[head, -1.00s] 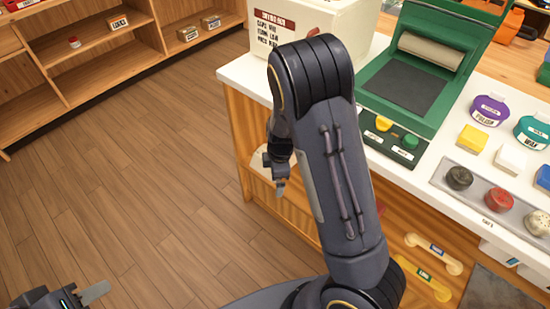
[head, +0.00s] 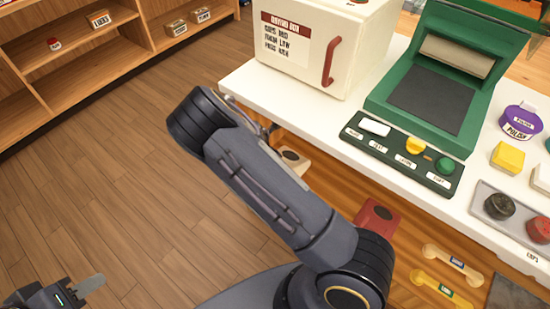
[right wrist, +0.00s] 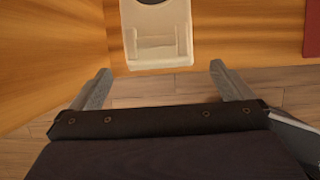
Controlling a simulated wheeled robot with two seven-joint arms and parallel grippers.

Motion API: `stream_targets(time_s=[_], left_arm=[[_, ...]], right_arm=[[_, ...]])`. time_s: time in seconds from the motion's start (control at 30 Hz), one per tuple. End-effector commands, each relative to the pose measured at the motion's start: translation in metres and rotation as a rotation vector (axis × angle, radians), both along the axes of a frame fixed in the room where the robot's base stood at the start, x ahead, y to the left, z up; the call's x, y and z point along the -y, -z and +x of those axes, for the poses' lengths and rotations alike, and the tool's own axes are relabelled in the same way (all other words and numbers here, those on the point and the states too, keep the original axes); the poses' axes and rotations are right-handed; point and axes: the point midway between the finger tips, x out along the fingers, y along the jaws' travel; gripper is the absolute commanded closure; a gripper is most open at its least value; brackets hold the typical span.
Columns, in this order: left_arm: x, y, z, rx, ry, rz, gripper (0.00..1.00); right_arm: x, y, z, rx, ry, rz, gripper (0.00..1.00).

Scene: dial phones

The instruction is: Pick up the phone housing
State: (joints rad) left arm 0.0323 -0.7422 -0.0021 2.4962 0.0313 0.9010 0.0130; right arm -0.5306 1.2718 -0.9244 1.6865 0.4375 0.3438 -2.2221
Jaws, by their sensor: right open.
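A cream phone housing (right wrist: 157,50) with a dark round dial area is at the top middle of the right wrist view. In the head view the cream housing (head: 293,162) is partly hidden behind my right arm. A red phone housing (head: 377,213) lies to its right; its edge shows in the right wrist view (right wrist: 312,28). My right gripper (right wrist: 160,73) is open and empty, with its fingers spread wider than the cream housing and just short of it. In the head view the right gripper is hidden. My left gripper (head: 92,285) is at the lower left, away from the housings.
The white counter (head: 350,103) above holds a cream box (head: 325,50) with a red handle, a green machine (head: 435,85) and a purple jar (head: 520,121). Yellow and cream handsets (head: 450,290) lie lower right. The floor at left is clear.

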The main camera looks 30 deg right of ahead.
Motion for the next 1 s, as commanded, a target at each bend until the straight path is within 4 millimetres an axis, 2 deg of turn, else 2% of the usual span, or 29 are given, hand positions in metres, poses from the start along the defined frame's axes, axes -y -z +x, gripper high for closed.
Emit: stream_targets(time_s=[0.37,0.6,0.93,1.0], left_arm=[[0.0,0.007,0.0,0.0,0.0,0.0,0.64],[0.0,0.014,0.0,0.0,0.0,0.0,0.64],[0.0,0.014,0.0,0.0,0.0,0.0,0.64],[0.0,0.014,0.0,0.0,0.0,0.0,0.64]], right_arm=[[0.011,0.036,0.004,-0.003,-0.007,-0.005,0.0],[0.022,0.069,0.006,-0.004,-0.004,-0.005,0.0],[0.024,0.075,0.008,-0.001,-0.006,-0.004,0.0],[0.024,0.074,0.008,-0.001,-0.006,-0.004,0.08]])
